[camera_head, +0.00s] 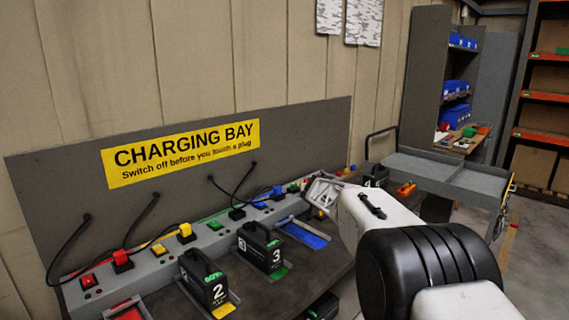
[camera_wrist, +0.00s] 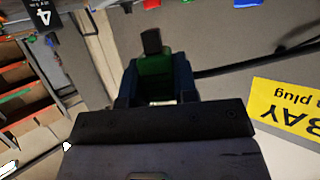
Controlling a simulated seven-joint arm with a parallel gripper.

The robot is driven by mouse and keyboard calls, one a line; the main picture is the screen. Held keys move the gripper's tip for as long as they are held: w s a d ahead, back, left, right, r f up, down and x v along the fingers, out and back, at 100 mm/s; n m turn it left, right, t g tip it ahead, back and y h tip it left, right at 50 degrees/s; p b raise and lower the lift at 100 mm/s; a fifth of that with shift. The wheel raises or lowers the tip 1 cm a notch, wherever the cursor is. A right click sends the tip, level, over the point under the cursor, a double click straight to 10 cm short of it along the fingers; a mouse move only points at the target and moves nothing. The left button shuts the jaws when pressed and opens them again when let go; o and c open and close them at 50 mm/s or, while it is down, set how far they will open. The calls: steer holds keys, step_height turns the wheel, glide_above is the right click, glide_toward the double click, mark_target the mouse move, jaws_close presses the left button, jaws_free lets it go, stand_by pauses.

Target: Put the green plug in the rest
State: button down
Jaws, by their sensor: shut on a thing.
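In the wrist view a green plug (camera_wrist: 155,64) with a black end (camera_wrist: 151,41) sits between the two dark fingers of my gripper (camera_wrist: 156,85), which is shut on it. In the head view my gripper (camera_head: 322,193) is at the right end of the charging strip, and I cannot make out the green plug there. I cannot tell which part is the rest in either view.
The grey strip (camera_head: 160,255) carries a red plug (camera_head: 122,260), a yellow plug (camera_head: 185,231), a blue plug (camera_head: 277,193) and several switches. Black cables hang from the CHARGING BAY panel (camera_head: 60,165). Batteries 2 (camera_head: 208,283) and 3 (camera_head: 262,247) stand in front. A grey trolley (camera_head: 440,172) is right.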

steer(key=shift+w+d+f+n+g+y, duration=0.25)
steer(key=shift+w+d+f+n+y, duration=0.9)
steer(key=shift+d, duration=3.85)
steer(key=shift+w+d+f+n+g+y, duration=0.25)
steer(key=shift+w+d+f+n+y, duration=1)
steer(key=shift+d, duration=3.7)
steer(key=s+d+f+m+h, duration=0.1)
steer(key=s+d+f, duration=0.1)
steer(key=d, duration=0.7)
steer(key=s+d+f+m+h, duration=0.1)
steer(key=s+d+f, duration=0.15)
steer(key=d, duration=0.55)
steer(key=s+d+f+m, duration=0.1)
steer(key=s+d+f, duration=0.1)
steer(key=d, duration=0.7)
steer(key=s+a+f+h, duration=0.1)
steer(key=s+a+f, duration=0.6)
steer(key=a+f, duration=0.3)
steer(key=s+a+f+m+h, duration=0.1)
steer(key=s+a+f, duration=0.7)
steer(key=f, duration=0.5)
steer(key=s+a+f+m+h, duration=0.1)
steer(key=s+a+f, duration=0.7)
steer(key=a+f, duration=0.4)
steer(key=shift+s+a+t, duration=0.15)
steer(key=shift+a+t, duration=0.25)
steer(key=shift+a, duration=0.15)
